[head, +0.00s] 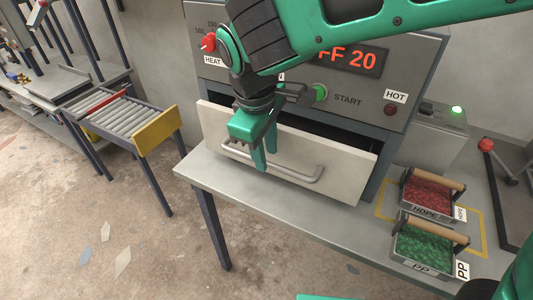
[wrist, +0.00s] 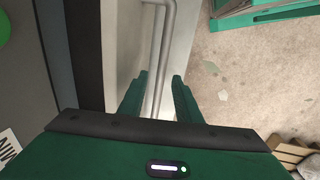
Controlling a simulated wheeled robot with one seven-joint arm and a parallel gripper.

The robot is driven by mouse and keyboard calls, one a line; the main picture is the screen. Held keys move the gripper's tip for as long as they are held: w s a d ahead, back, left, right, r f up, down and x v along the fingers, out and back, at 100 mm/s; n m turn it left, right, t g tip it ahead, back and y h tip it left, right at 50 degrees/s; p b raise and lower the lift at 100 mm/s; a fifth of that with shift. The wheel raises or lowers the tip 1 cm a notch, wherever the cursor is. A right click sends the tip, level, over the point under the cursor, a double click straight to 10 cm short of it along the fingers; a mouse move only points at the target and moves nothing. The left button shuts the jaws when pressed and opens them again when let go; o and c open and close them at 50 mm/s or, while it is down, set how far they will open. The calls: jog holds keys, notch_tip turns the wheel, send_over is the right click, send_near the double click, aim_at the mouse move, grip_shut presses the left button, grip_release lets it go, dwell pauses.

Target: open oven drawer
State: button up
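The oven drawer (head: 345,173) has a pale front and a grey bar handle (head: 300,175). It is partly open, with a dark gap showing behind its top edge. My gripper (head: 265,161) points down at the drawer front, its fingers covering part of the handle in the head view. In the wrist view, the handle (wrist: 157,88) runs between the two fingers of my gripper (wrist: 160,78). There is a visible gap between the fingers and the bar, so my gripper is open around the handle and not clamped on it.
The oven (head: 400,105) stands on a grey table (head: 290,205). Two trays of red pellets (head: 428,192) and green pellets (head: 425,245) sit on the table at right. A roller conveyor (head: 115,118) stands at left. The floor in front is mostly clear.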

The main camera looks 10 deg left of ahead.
jog(key=shift+w+f, duration=0.15)
jog(key=shift+f, duration=0.65)
jog(key=shift+c, duration=0.3)
